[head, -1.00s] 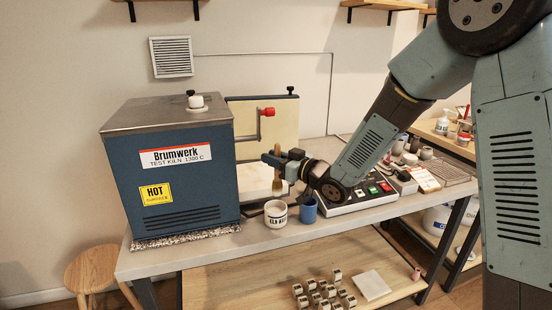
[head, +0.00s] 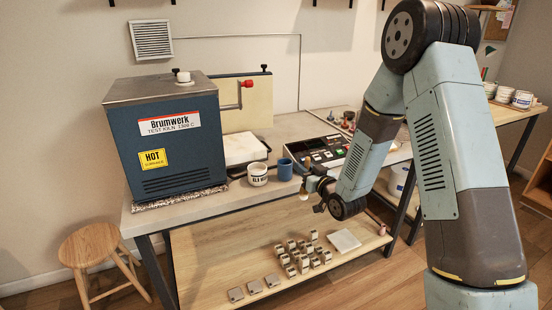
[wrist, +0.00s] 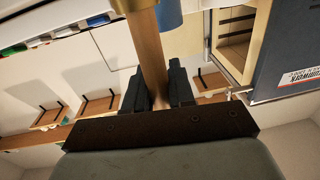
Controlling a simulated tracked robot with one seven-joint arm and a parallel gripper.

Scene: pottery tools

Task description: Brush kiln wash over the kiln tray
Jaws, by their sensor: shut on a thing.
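My gripper (head: 312,190) is shut on a wooden-handled brush. In the wrist view the brush handle (wrist: 150,55) stands between my two black fingers (wrist: 158,88). The gripper is in front of the bench's front edge, right of the cups and well away from the tray. A pale slab, apparently the kiln tray (head: 243,148), lies flat on the bench right of the kiln. The white kiln wash cup (head: 258,178) stands in front of it, and a blue cup (head: 285,170) stands to its right. The brush's bristles are hard to make out.
The blue kiln (head: 165,140) with a HOT label stands at the left. Its door (head: 247,108) stands open behind the tray. Several small labelled blocks (head: 290,262) and a white tile (head: 344,241) lie on the lower shelf.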

